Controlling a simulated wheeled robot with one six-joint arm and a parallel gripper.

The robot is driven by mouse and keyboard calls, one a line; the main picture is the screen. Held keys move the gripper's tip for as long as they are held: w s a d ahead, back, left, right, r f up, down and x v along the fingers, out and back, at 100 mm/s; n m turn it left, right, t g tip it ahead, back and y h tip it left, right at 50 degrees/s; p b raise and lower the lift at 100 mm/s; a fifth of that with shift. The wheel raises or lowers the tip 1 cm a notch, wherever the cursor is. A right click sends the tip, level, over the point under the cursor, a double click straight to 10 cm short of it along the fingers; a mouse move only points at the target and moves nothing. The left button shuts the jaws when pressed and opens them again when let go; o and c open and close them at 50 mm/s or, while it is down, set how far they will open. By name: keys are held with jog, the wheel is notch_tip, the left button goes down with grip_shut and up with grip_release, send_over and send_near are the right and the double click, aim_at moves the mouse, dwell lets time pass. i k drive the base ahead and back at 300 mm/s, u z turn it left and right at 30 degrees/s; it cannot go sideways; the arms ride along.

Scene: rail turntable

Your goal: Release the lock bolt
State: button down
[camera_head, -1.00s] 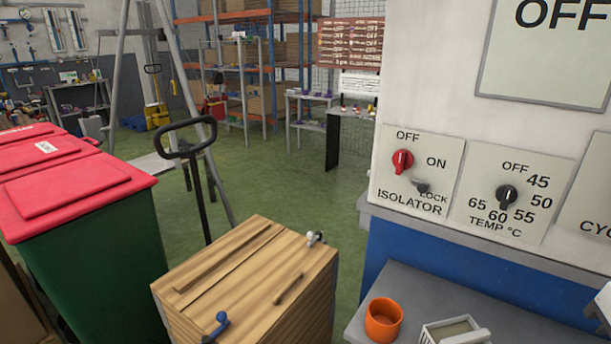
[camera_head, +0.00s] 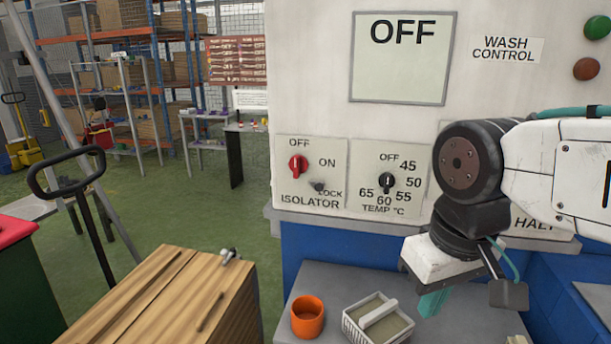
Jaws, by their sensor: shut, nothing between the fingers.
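The isolator plate (camera_head: 311,178) is on the white wash control panel. It carries a red knob (camera_head: 298,166) at the OFF mark. A small grey knob or bolt end (camera_head: 318,186) sits beside the word LOCK, below right of the red knob. It is too small to tell how it is set. My gripper (camera_head: 433,303) hangs from my arm at the right, pointing down over the grey bench, to the right of and below the isolator plate. Its teal fingers are shut and empty, apart from the panel knobs.
A temperature knob (camera_head: 387,182) is right of the isolator. An orange cup (camera_head: 307,318) and a pale basket (camera_head: 349,325) stand on the bench (camera_head: 335,278) below. A wooden crate (camera_head: 160,310) and a black pallet-truck handle (camera_head: 66,190) are at the left. Green floor lies open behind.

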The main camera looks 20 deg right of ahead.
aim_at(319, 185)
jog(key=u, duration=1.8)
jog(key=i, duration=0.7)
jog(key=z, duration=1.7)
